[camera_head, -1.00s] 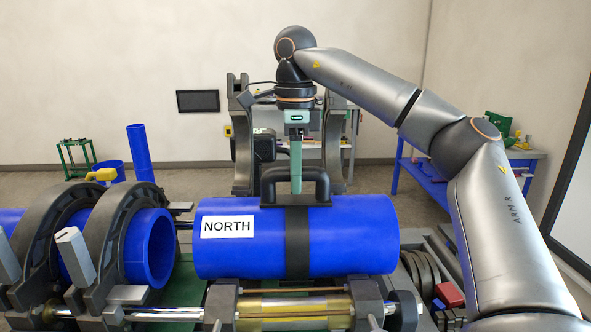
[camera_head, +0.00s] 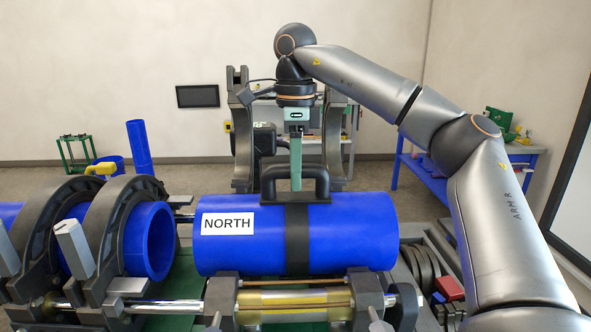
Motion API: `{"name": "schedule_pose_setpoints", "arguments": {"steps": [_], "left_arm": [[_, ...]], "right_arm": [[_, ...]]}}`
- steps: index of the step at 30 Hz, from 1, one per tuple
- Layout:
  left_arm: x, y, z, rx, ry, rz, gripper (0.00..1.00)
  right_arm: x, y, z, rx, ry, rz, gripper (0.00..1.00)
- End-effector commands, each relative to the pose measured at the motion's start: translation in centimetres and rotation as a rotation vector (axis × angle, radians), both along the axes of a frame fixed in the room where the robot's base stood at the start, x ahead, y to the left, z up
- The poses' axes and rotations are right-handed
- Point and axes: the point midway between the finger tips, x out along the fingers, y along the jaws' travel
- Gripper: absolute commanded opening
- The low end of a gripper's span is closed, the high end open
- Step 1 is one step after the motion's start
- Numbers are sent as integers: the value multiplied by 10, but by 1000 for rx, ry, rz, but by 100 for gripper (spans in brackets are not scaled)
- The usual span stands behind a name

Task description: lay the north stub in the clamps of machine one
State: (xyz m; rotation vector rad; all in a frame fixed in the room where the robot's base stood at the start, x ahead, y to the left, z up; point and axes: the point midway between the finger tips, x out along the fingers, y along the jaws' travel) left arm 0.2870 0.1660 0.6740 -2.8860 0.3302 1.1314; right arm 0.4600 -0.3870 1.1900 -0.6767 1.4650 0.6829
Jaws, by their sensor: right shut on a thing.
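The north stub (camera_head: 350,235) is a thick blue pipe with a white NORTH label, a black strap and a black carry handle (camera_head: 318,178). It lies level across the middle of the view. My right gripper (camera_head: 296,178) points down from above and is shut on the handle. Machine one (camera_head: 295,300) is below, with rods and a brass-coloured cylinder in front of the stub. Two dark clamp halves (camera_head: 243,135) stand swung open behind the stub. The clamp seats under it are hidden, so I cannot tell whether it touches them. My left gripper is not in view.
To the left, two closed dark clamps (camera_head: 118,215) hold another blue pipe (camera_head: 150,240), its open end facing the stub across a small gap. Discs (camera_head: 425,265) and a red block (camera_head: 449,288) are at the right. A blue table (camera_head: 430,182) stands behind.

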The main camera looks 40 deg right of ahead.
Motion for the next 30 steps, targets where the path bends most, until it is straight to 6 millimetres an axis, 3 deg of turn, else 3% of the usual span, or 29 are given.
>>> {"name": "schedule_pose_setpoints", "arguments": {"steps": [19, 20, 28, 30], "left_arm": [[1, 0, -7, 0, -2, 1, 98], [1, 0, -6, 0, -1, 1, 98], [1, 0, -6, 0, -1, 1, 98], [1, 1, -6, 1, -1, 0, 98]], "right_arm": [[0, 0, -9, 1, -5, 0, 0], [0, 0, -9, 1, -6, 0, 37], [0, 0, -10, 0, -3, 0, 67], [0, 0, -10, 0, -1, 0, 69]]}}
